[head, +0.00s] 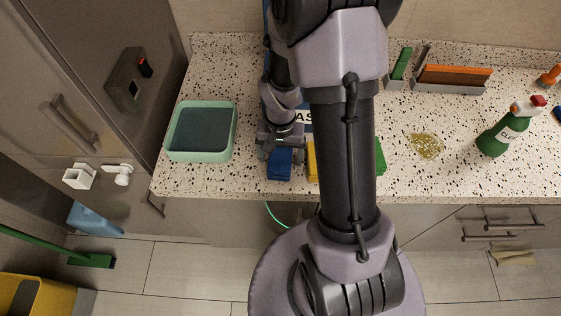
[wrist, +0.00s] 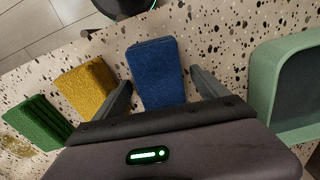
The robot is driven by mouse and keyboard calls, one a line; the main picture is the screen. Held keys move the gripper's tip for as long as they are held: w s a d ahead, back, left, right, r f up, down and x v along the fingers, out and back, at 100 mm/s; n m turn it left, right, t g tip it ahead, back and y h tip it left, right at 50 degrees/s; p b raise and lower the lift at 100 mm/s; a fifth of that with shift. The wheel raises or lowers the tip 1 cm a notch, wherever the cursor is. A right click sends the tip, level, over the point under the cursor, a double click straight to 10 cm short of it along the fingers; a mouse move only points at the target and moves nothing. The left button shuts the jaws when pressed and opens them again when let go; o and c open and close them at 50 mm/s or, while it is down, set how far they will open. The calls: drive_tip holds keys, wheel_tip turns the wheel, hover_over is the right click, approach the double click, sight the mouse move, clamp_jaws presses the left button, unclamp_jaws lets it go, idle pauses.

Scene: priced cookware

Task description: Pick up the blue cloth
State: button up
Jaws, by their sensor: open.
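The blue cloth (head: 280,164) looks like a thick, flat blue pad lying on the speckled counter near its front edge. In the wrist view the blue cloth (wrist: 157,70) is in the middle, its near end between my fingers. My gripper (head: 281,151) is open over it, and the wrist view shows my gripper (wrist: 160,78) with one finger on each side of the pad. Both fingers appear apart from it. The gripper body hides its near end.
A yellow pad (wrist: 87,87) and a green pad (wrist: 38,122) lie left in the wrist view. A green tub (head: 172,155) stands at the counter's left. A green bottle (head: 505,132) and yellowish spill (head: 426,146) are on the right.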

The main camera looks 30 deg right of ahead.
sight(281, 156)
drive_tip(key=shift+f, duration=0.15)
drive_tip(key=c, duration=1.5)
drive_tip(key=shift+o, duration=0.2)
wheel_tip(281, 156, up, 10)
drive_tip(key=p, duration=0.3)
drive_tip(key=shift+p, duration=0.3)
